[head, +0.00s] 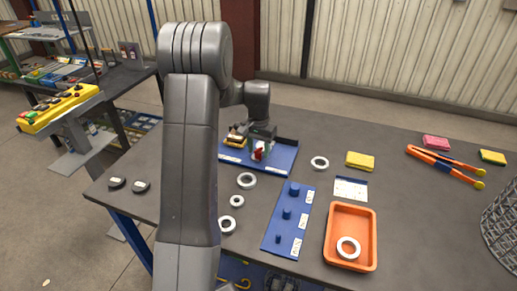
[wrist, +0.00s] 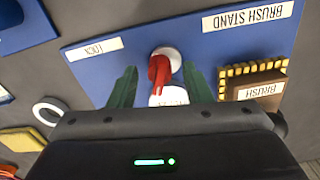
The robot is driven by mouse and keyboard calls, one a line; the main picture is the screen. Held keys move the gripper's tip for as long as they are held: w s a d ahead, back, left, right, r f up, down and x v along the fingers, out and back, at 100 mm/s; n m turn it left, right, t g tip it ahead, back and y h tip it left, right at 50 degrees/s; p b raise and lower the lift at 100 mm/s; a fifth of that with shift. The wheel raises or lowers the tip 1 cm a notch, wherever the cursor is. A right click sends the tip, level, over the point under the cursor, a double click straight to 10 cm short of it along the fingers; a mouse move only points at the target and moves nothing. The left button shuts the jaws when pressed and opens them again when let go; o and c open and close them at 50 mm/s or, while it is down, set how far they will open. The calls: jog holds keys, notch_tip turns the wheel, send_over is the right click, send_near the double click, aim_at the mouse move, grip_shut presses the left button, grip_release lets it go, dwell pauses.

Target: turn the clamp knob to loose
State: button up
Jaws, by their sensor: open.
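The red clamp knob (wrist: 160,72) is a lever-like handle on a round white base, mounted on a blue board (wrist: 110,70). Its handle runs toward the bottom of the wrist view, toward a white label (wrist: 168,97) that my gripper partly hides. A "LOCK" label (wrist: 94,49) is to the left. My gripper (wrist: 160,82) is open, with one green finger on each side of the knob. Whether either finger touches it, I cannot tell. In the head view the red knob (head: 258,153) shows small under my gripper (head: 262,140), on the blue board (head: 284,161).
A brush (wrist: 255,88) stands beside the right finger, near the "BRUSH STAND" label (wrist: 248,16). White rings (head: 320,163), a blue peg board (head: 275,240), an orange tray (head: 329,225) and a yellow sponge (head: 360,160) are on the dark table.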

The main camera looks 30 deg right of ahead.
jog(key=shift+f, duration=0.15)
jog(key=shift+c, duration=0.5)
grip_shut()
jog(key=shift+n, duration=2.4)
jog(key=shift+o, duration=0.5)
grip_release()
